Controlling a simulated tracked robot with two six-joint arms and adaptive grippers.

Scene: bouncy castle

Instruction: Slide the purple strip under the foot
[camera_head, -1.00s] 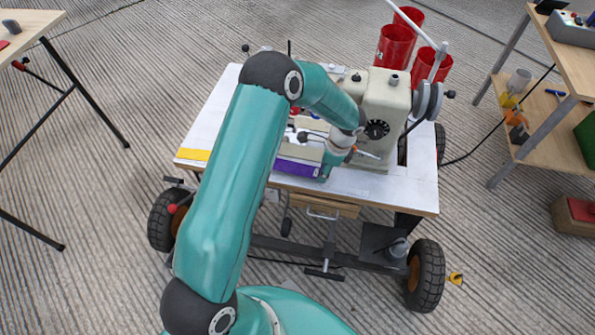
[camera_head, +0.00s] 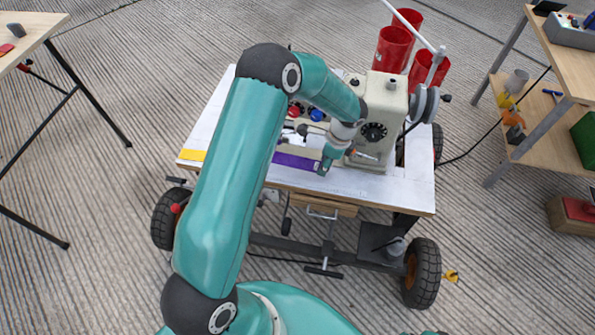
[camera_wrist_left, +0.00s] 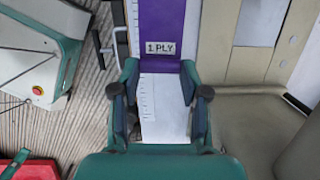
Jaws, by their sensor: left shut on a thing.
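The purple strip (camera_head: 297,161) lies along the front of the sewing machine (camera_head: 383,112) on the white table. In the left wrist view the strip (camera_wrist_left: 160,22) carries a "1 PLY" label. My left gripper (camera_head: 328,160) is at the strip's right end in the head view. In the left wrist view its fingers (camera_wrist_left: 160,84) are on either side of the strip's labelled end, shut on it. The foot is hidden behind my left arm in the head view, and I cannot make it out in the wrist view. My right gripper is out of view.
The wheeled table's white top (camera_head: 400,190) is bare at the front right. A yellow patch (camera_head: 192,155) marks its left edge. Red and blue knobs (camera_head: 316,114) sit behind the strip. Red cylinders (camera_head: 395,47) stand behind the machine. A wooden shelf unit (camera_head: 540,95) is at right.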

